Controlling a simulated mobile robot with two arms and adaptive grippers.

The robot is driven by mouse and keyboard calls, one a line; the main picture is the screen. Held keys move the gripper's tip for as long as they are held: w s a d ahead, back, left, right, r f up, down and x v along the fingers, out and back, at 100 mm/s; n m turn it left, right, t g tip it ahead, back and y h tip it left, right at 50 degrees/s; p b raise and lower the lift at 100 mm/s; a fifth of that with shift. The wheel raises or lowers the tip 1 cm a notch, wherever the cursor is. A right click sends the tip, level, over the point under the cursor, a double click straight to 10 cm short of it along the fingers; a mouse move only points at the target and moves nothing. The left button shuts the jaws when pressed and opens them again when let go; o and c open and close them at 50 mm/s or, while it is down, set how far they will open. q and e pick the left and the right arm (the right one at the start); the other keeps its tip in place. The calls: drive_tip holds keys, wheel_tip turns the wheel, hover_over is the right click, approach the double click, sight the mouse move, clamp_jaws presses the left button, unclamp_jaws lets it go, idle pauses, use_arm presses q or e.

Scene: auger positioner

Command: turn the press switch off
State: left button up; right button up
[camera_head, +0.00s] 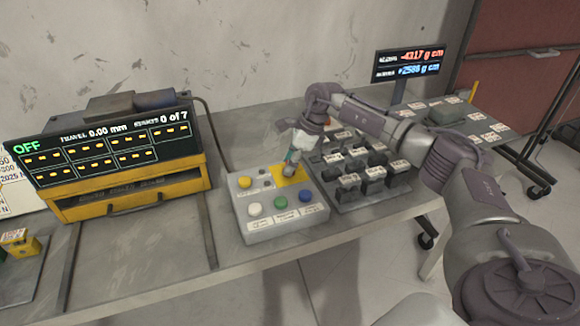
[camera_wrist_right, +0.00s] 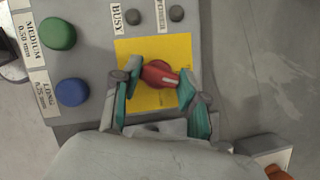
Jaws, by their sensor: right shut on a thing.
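The press switch is a red rotary knob (camera_wrist_right: 158,73) with a pale pointer, on a yellow plate (camera_wrist_right: 130,47) of the grey control box (camera_head: 240,206). In the head view, the yellow plate (camera_head: 279,180) shows at the box's far right, and the gripper hides most of the knob. My right gripper (camera_head: 291,169) reaches down over the plate. In the right wrist view its teal-padded fingers (camera_wrist_right: 159,84) are on either side of the knob, shut on it. The black display (camera_head: 105,141) reads a green "OFF", "0.00 mm" and "0 of 7". My left gripper is not in view.
Yellow, white (camera_head: 254,209), green (camera_head: 280,202) and blue (camera_head: 305,195) buttons sit near the switch. A rack of labelled black blocks (camera_head: 371,176) stands close on the right. A second display (camera_head: 408,62) stands behind. The bench front is clear.

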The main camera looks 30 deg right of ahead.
drive_tip(key=shift+w+n+g+y+b, duration=0.15)
drive_tip(key=shift+n+g+b, duration=0.25)
drive_tip(key=shift+n, duration=0.65)
drive_tip(key=shift+n+g+y+b, duration=0.15)
drive_tip(key=shift+n+g+b, duration=0.25)
drive_tip(key=shift+n, duration=0.65)
drive_tip(key=shift+r, duration=0.1)
drive_tip(key=o, duration=1.1)
drive_tip(key=shift+o, duration=0.2)
drive_tip(key=v, duration=1.2)
